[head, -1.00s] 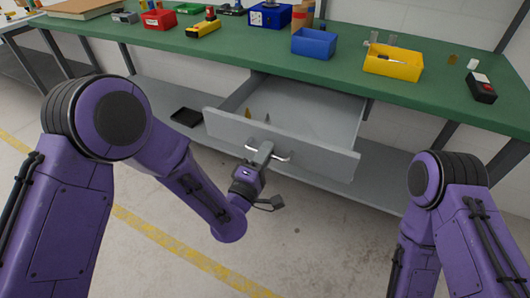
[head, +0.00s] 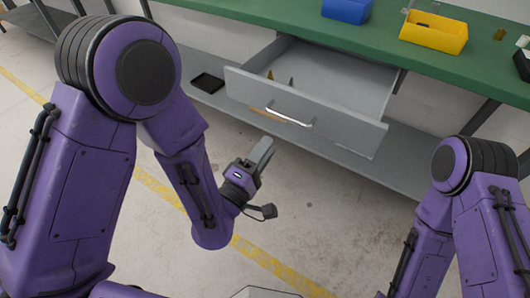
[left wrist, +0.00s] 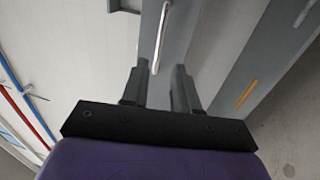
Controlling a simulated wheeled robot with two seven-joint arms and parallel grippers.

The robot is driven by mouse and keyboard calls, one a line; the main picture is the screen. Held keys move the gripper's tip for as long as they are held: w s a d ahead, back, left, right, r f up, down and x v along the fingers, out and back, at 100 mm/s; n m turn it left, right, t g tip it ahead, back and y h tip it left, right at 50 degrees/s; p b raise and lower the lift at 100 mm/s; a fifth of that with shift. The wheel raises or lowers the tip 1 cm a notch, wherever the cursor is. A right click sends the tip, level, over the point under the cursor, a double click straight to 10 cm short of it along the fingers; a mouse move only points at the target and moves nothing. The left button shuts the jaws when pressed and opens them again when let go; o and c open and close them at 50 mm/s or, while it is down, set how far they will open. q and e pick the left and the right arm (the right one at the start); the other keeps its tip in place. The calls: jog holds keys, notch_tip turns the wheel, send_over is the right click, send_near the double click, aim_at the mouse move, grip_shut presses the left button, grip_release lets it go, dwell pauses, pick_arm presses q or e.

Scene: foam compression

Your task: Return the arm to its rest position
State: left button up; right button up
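My left gripper (head: 262,152) is in front of the open grey drawer, clear of its handle. In the left wrist view its two dark fingers (left wrist: 162,85) stand apart with nothing between them. The drawer (head: 300,110) is pulled out under the bench, and its silver bar handle (head: 290,119) faces me. The handle also shows in the left wrist view (left wrist: 160,38), beyond the fingertips. My left arm is bent, with its forearm low over the floor. My right arm shows at the right, but its gripper is out of view.
The green workbench (head: 270,22) runs across the back, with a blue bin (head: 346,10) and a yellow bin (head: 433,35). Small upright items stand inside the drawer. A black tray (head: 207,83) lies on the lower shelf. The floor before the drawer is clear.

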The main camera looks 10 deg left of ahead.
dwell(0.4)
pick_arm(q)
jog(key=s+a+f+m+g+y+p, duration=0.25)
jog(key=a+f+m+g, duration=0.2)
jog(key=f, duration=0.25)
jog(key=s+a+f+m+g+y+p, duration=0.1)
jog(key=a+f+m+g+y, duration=0.25)
jog(key=a+f, duration=0.35)
jog(key=s+a+f+g+y+p, duration=0.2)
jog(key=s+a+f+g, duration=0.1)
jog(key=s, duration=0.6)
jog(key=s+a+f+n+g+y+p, duration=0.1)
jog(key=s+a+f+g+y+p, duration=0.2)
jog(key=s+a, duration=0.5)
notch_tip(320, 180, down, 2)
jog(key=shift+s+f+g, duration=0.1)
jog(key=shift+s+g, duration=0.7)
jog(key=shift+s, duration=0.35)
